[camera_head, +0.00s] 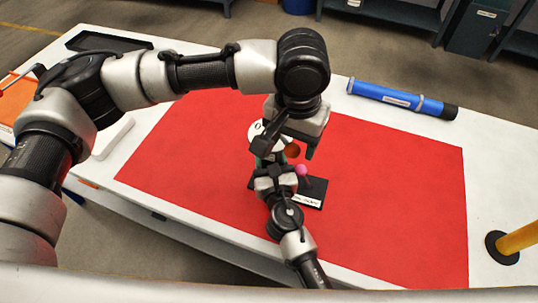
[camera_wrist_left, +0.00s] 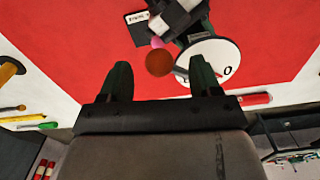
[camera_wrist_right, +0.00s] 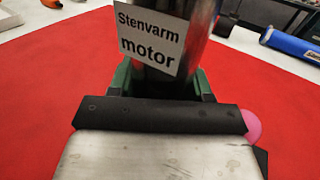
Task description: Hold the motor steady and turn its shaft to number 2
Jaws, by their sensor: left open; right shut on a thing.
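The motor is a silver cylinder (camera_wrist_right: 165,45) labelled "Stenvarm motor" in the right wrist view. My right gripper (camera_wrist_right: 160,85) is shut around it, one finger on each side; it also shows in the head view (camera_head: 273,170). A white dial (camera_wrist_left: 212,62) is on the motor, with a "0" visible; it is partly hidden in the head view (camera_head: 256,132). A brown-red ball (camera_wrist_left: 159,63) on the shaft side sits beside the dial. My left gripper (camera_wrist_left: 160,78) is open, its fingertips on either side of the ball with gaps. In the head view the left gripper (camera_head: 286,148) hangs over the motor.
A pink ball (camera_head: 302,170) and a black base plate with a label (camera_head: 313,193) are close to the grippers. The red mat (camera_head: 390,200) is clear to the right. A blue tube (camera_head: 400,99) lies at the back right; a black tray (camera_head: 105,42) is back left.

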